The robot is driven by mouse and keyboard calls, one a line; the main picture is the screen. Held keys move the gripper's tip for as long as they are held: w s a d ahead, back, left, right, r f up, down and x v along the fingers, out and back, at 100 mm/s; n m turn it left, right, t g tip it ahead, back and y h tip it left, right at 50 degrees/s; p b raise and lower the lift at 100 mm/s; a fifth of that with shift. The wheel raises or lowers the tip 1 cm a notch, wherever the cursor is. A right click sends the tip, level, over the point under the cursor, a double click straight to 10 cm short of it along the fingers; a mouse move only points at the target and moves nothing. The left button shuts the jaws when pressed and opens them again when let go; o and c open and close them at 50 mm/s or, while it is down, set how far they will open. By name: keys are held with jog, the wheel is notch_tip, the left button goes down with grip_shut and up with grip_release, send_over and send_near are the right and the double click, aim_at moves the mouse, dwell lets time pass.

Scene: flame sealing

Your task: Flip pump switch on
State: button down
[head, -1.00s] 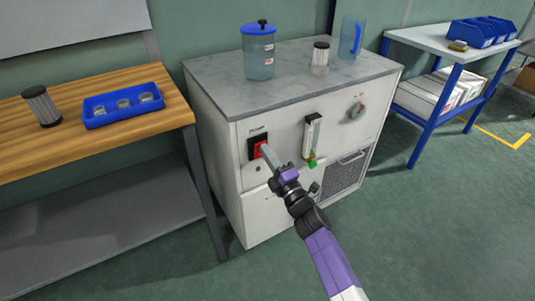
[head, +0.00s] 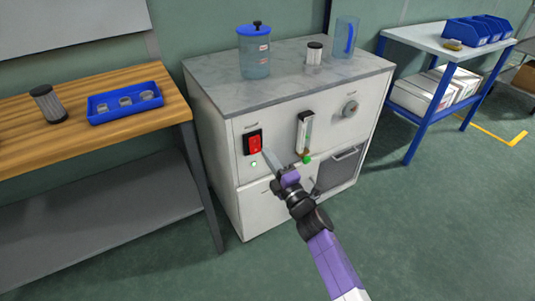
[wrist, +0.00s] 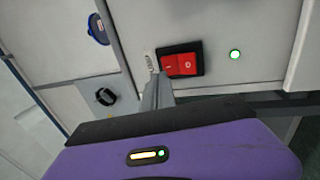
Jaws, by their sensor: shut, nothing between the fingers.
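The pump switch (head: 254,143) is a red rocker in a black frame on the white cabinet's front, at the upper left of the panel. It also shows in the wrist view (wrist: 182,65), with a lit green lamp (wrist: 235,54) beside it. The lamp (head: 254,163) sits below the switch in the head view. My gripper (head: 267,154) is shut and empty, its tips just to the right of the switch in the head view. In the wrist view the fingertips (wrist: 157,88) are close to the switch's edge; whether they touch it I cannot tell.
The cabinet (head: 245,212) also carries a flow gauge (head: 304,132) and a round knob (head: 349,108). On its top stand a blue-lidded jar (head: 255,60), a small filter (head: 314,53) and a jug (head: 345,40). A wooden bench (head: 60,145) is at left, a blue-framed table (head: 425,45) at right.

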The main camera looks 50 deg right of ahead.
jog(key=r+v, duration=0.2)
jog(key=v, duration=0.6)
jog(key=shift+s+f, duration=0.15)
jog(key=shift+s, duration=0.4)
jog(key=shift+a, duration=0.15)
